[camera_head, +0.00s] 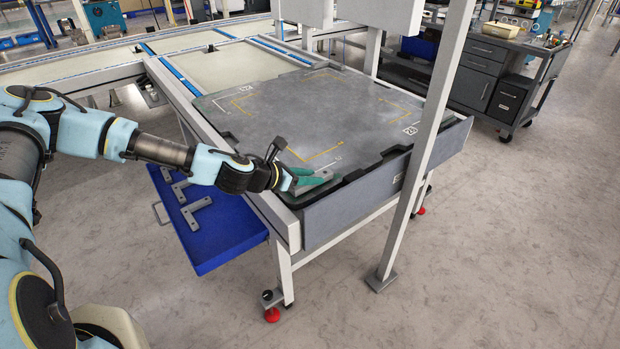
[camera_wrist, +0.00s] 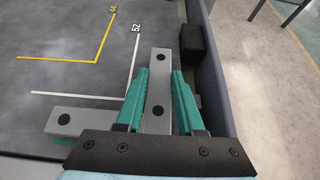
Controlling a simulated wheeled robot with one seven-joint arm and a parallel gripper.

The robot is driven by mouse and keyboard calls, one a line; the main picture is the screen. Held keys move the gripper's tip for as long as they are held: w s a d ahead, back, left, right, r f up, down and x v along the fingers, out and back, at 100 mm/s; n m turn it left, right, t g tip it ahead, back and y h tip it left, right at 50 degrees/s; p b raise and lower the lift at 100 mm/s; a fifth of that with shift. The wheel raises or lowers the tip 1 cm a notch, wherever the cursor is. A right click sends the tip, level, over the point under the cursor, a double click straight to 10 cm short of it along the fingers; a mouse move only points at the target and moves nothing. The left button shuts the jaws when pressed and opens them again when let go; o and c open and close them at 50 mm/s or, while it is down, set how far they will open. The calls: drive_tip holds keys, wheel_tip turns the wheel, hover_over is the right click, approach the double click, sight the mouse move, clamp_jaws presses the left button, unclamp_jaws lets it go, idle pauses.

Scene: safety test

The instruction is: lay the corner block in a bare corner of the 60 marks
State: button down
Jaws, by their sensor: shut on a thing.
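My gripper (camera_head: 300,180) is at the near corner of the grey table plate (camera_head: 350,105). In the wrist view its green fingers (camera_wrist: 158,98) are shut on one arm of the grey L-shaped corner block (camera_wrist: 158,65). The block's other arm (camera_wrist: 85,122) points left. A short green line (camera_wrist: 65,142) shows just beside that arm; no number on it is readable. A white corner mark labelled 52 (camera_wrist: 133,62) lies just inside the block, and a yellow corner mark (camera_wrist: 98,55) farther in. I cannot tell whether the block touches the plate.
A blue tray (camera_head: 225,230) below the table's left side holds several grey corner blocks (camera_head: 182,190). A grey raised side wall (camera_head: 370,195) borders the plate, with a dark block (camera_wrist: 194,50) beside it. A pale upright post (camera_head: 430,130) stands in front. The plate's middle is clear.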

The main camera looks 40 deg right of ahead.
drive_tip(key=shift+f, duration=0.35)
drive_tip(key=c, duration=0.5)
unclamp_jaws()
drive_tip(key=v, duration=1.2)
drive_tip(key=shift+b, duration=0.4)
